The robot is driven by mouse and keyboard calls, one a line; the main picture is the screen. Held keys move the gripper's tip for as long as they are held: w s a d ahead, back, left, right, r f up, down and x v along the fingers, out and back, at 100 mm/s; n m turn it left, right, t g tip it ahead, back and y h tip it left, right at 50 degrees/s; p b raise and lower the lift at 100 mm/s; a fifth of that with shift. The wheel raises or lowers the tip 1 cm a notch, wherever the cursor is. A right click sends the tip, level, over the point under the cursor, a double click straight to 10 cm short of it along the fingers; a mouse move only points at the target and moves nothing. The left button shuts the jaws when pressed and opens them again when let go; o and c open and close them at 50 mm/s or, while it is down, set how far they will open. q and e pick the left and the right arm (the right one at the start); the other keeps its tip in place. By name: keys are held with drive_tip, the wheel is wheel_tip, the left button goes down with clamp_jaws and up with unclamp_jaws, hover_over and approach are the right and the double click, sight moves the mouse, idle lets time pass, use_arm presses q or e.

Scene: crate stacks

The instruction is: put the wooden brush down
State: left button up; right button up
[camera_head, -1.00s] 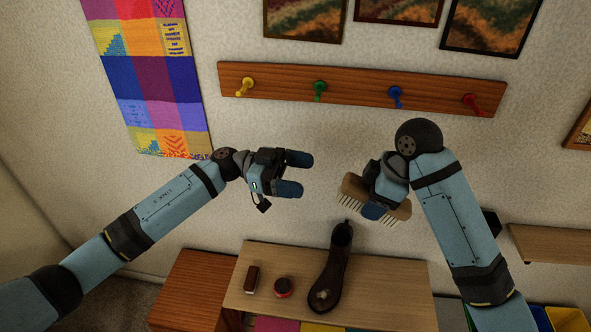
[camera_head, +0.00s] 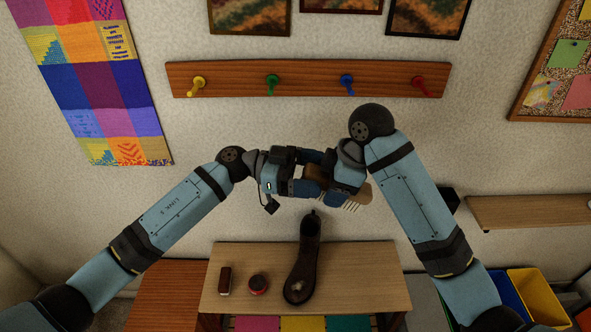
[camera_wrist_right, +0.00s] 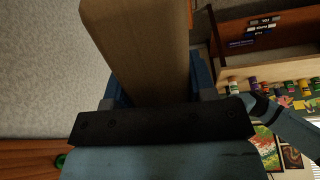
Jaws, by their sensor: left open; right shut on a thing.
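The wooden brush (camera_head: 363,193) has a light brown back and pale bristles pointing down. My right gripper (camera_head: 340,190) is shut on it and holds it in the air above the bench. My left gripper (camera_head: 310,173) is open at the brush's left end, which shows between its fingers; I cannot tell whether they touch it. Much of the brush is hidden by both grippers. In the right wrist view the brush's wooden back (camera_wrist_right: 145,50) rises large between the fingers.
Below is a wooden bench (camera_head: 365,270) with a dark boot (camera_head: 303,260), a dark reddish block (camera_head: 225,280) and a small round tin (camera_head: 258,284). The bench's right part is clear. A peg rail (camera_head: 310,80) is on the wall; a shelf (camera_head: 530,211) and yellow bin (camera_head: 540,298) are at right.

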use_arm(q)
drive_tip(key=shift+d, duration=0.2)
drive_tip(key=shift+c, duration=0.2)
drive_tip(key=c, duration=1)
drive_tip(key=shift+c, duration=0.5)
use_arm(e)
drive_tip(key=o, duration=1.3)
drive_tip(key=shift+c, duration=0.2)
